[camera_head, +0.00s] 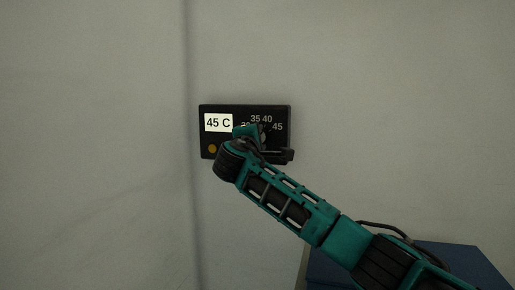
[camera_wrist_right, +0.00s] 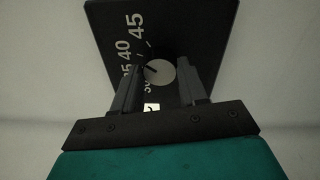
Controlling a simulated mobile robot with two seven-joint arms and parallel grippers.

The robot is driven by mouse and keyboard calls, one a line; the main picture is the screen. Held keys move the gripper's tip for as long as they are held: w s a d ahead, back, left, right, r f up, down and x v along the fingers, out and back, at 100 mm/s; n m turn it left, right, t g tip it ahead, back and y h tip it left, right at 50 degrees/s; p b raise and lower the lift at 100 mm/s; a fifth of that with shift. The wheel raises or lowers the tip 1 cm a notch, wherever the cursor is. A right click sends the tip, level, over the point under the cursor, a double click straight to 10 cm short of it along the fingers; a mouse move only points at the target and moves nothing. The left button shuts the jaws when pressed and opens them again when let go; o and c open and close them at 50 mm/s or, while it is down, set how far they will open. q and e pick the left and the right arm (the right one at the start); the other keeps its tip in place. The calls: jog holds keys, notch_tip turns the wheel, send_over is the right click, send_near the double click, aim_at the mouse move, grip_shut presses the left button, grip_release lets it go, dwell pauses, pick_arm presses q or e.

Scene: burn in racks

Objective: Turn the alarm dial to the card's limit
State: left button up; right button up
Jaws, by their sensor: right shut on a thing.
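The alarm panel (camera_head: 246,108) is a black box on the pale wall. A white card (camera_head: 218,122) on its left part reads 45 C. Its scale shows 35, 40 and 45; the lower number is partly covered by my right arm in the head view. The round grey dial (camera_wrist_right: 161,74) sits between the fingers of my right gripper (camera_wrist_right: 161,77), which is shut on it. The dial's dark pointer mark is toward the 35 and 40 side of the scale; the exact reading is unclear. My left gripper is not in view.
An amber round lamp or button (camera_head: 212,148) is at the panel's lower left. A blue box-like surface (camera_head: 455,258) stands at the lower right behind my arm. The wall around the panel is bare.

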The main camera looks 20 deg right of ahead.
pick_arm(q)
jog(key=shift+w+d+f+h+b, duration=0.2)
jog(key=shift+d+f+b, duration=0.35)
jog(key=shift+b, duration=0.55)
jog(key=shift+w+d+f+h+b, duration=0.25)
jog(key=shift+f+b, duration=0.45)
jog(key=shift+b, duration=0.35)
pick_arm(e)
jog(key=shift+a+f+m+h, duration=0.1)
jog(key=shift+m+h, duration=0.2)
jog(key=shift+m, duration=1.95)
jog(key=shift+a+m+h, duration=0.1)
jog(key=shift+m+h, duration=0.2)
jog(key=shift+m, duration=1.95)
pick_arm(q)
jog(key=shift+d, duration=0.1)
pick_arm(e)
jog(key=shift+d, duration=0.1)
jog(key=o, duration=1.1)
jog(key=shift+c, duration=0.2)
